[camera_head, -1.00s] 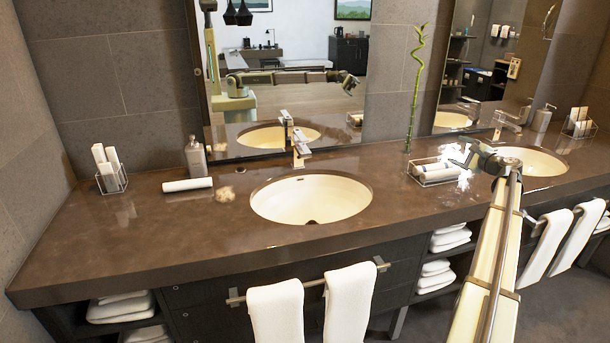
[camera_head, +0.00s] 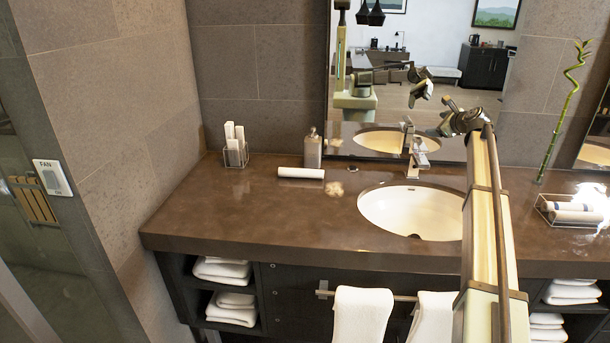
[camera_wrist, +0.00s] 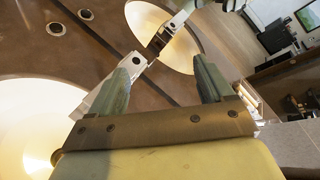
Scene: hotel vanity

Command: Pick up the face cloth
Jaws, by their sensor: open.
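A rolled white cloth (camera_head: 300,172), which looks like the face cloth, lies on the brown counter left of the sink in the head view. My gripper (camera_head: 446,117) is raised in front of the mirror at the right side of the sink, well to the right of this roll. In the wrist view my gripper (camera_wrist: 168,68) shows two separated fingers with nothing between them. The roll is not visible in the wrist view. More white rolls (camera_head: 572,211) lie in a wire tray (camera_head: 541,208) farther right.
The faucet (camera_head: 414,150) rises behind the sink (camera_head: 405,212). The counter's front left is clear.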

